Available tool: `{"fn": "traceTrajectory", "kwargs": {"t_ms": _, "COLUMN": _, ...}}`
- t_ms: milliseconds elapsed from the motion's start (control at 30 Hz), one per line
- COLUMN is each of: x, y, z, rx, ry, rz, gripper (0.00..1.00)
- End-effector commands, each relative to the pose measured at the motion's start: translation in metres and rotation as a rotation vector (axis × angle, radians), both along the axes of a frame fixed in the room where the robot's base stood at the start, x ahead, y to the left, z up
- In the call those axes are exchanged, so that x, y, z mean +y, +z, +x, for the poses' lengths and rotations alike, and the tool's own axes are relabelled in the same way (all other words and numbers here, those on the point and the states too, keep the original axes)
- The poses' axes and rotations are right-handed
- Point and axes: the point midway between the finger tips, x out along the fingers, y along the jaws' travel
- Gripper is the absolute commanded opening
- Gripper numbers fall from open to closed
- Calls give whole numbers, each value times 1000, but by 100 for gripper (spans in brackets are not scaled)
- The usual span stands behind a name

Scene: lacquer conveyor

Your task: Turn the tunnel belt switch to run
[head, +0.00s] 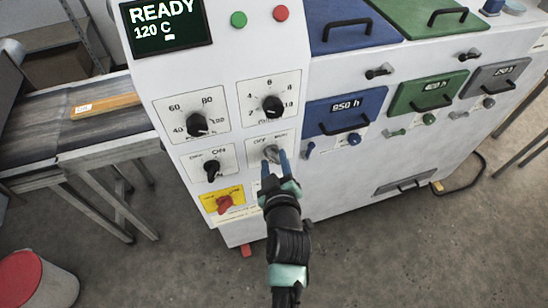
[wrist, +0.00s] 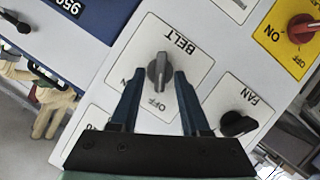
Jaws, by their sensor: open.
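The belt switch is a grey knob (wrist: 159,72) on a white plate marked BELT and OFF in the wrist view. Its long axis runs up and down there, with its lower end toward OFF. In the head view the grey knob (head: 271,153) sits on the lower right plate of the control panel, with OFF at its upper left. My gripper (wrist: 157,82) is open, with one blue finger on each side of the knob. Small gaps seem to show beside the knob; whether a finger touches is hard to tell. In the head view my gripper (head: 274,160) partly covers the plate.
The black fan knob (wrist: 237,123) is close beside the right finger. A red switch on yellow (head: 224,202) and black dials (head: 273,105) share the panel. The display (head: 165,25) reads READY 120 C. Coloured drawers (head: 346,112) stand to the right.

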Motion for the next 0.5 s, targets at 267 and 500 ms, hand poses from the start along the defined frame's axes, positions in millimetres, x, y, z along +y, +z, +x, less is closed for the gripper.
{"fn": "traceTrajectory", "kwargs": {"t_ms": 267, "x": 1, "y": -3, "z": 6, "rx": 1, "ry": 0, "rz": 1, "gripper": 46}}
{"fn": "traceTrajectory", "kwargs": {"t_ms": 500, "x": 1, "y": -3, "z": 6, "rx": 1, "ry": 0, "rz": 1, "gripper": 32}}
